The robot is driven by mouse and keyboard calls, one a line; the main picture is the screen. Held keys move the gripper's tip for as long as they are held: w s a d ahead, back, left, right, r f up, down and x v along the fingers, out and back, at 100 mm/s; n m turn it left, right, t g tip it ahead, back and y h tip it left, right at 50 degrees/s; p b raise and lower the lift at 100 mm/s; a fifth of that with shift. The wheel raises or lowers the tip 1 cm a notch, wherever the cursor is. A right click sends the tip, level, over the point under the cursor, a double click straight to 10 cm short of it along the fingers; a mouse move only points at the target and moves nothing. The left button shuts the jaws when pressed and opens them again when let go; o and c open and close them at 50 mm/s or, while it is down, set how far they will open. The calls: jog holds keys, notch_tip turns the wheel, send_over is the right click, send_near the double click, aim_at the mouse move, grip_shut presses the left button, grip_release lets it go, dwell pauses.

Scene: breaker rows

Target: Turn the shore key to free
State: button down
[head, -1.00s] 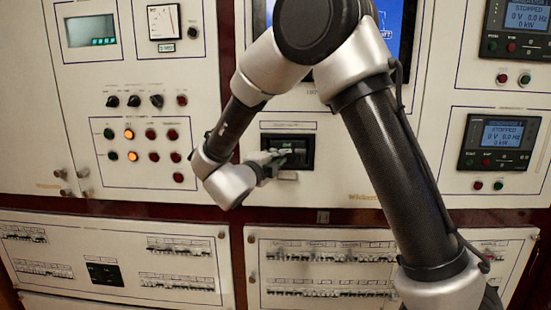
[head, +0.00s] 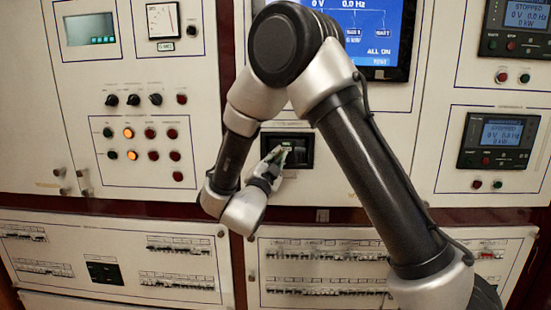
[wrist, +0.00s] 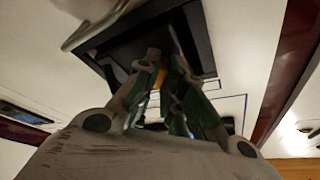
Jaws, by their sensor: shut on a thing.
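The shore switch unit is a black square housing (head: 304,151) set in the white panel just right of my wrist in the head view. In the wrist view its dark frame (wrist: 204,38) sits tilted around my fingertips. My gripper (head: 283,152) reaches up and to the right into the front of the housing. In the wrist view my gripper (wrist: 165,58) has its fingers close together, shut on the shore key. The key is mostly hidden by the fingers; a small orange-yellow patch shows between them. I cannot read which position the key points to.
A blue power screen (head: 375,35) is above, partly behind my arm. A group of knobs and lamps (head: 145,130) is to the left. Breaker rows (head: 330,285) line the lower panels. Two generator controllers (head: 499,140) are at right.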

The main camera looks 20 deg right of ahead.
jog(key=shift+s+d+f+n+t+y, duration=0.1)
jog(key=shift+n+t+y, duration=0.65)
jog(key=shift+n, duration=1.25)
jog(key=shift+d+f+n+t+y, duration=0.1)
jog(key=shift+n+t+y, duration=0.6)
jog(key=shift+n, duration=1.3)
jog(key=shift+s+d+n+t+y, duration=0.1)
jog(key=shift+n+t+y, duration=0.35)
jog(key=shift+n+y, duration=1.05)
jog(key=shift+n+h, duration=0.55)
jog(key=shift+n, duration=0.25)
jog(key=c, duration=1.5)
grip_release()
jog(key=shift+w, duration=0.1)
jog(key=v, duration=1.2)
